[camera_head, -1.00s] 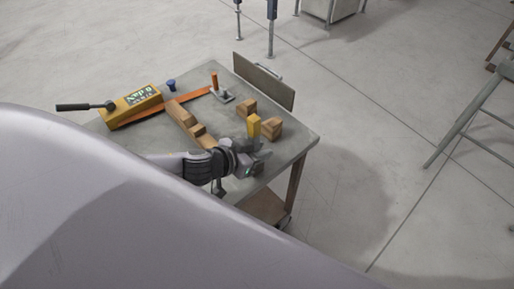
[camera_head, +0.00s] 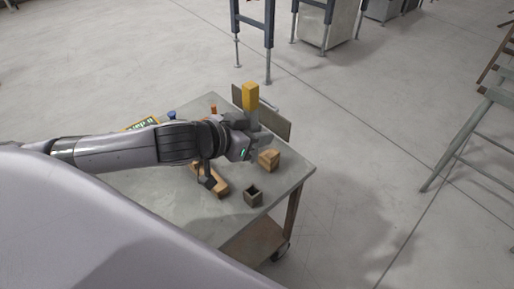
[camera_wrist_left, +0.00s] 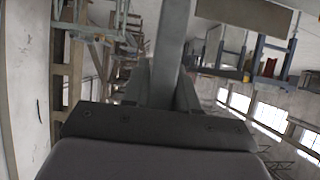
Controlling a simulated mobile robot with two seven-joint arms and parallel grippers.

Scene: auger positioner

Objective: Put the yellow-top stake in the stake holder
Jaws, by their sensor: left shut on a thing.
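The yellow-top stake (camera_head: 250,97) is upright in my left gripper (camera_head: 254,138), raised above the far part of the cart table. Its yellow top sticks up above the fingers, and its grey shaft (camera_wrist_left: 172,45) runs between the fingers in the left wrist view. My left gripper is shut on it. A small dark square socket with an open top, which looks like the stake holder (camera_head: 253,197), stands on the table near its front right edge. It looks empty, and the gripper is above and behind it, apart from it. My right gripper is not in view.
On the metal table (camera_head: 190,222), a wooden block (camera_head: 269,160) stands right of the gripper and a long wooden piece (camera_head: 213,183) lies left of the socket. A yellow box (camera_head: 143,123) and a blue cap (camera_head: 171,114) are behind my left arm. A panel (camera_head: 275,121) rises at the far edge.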

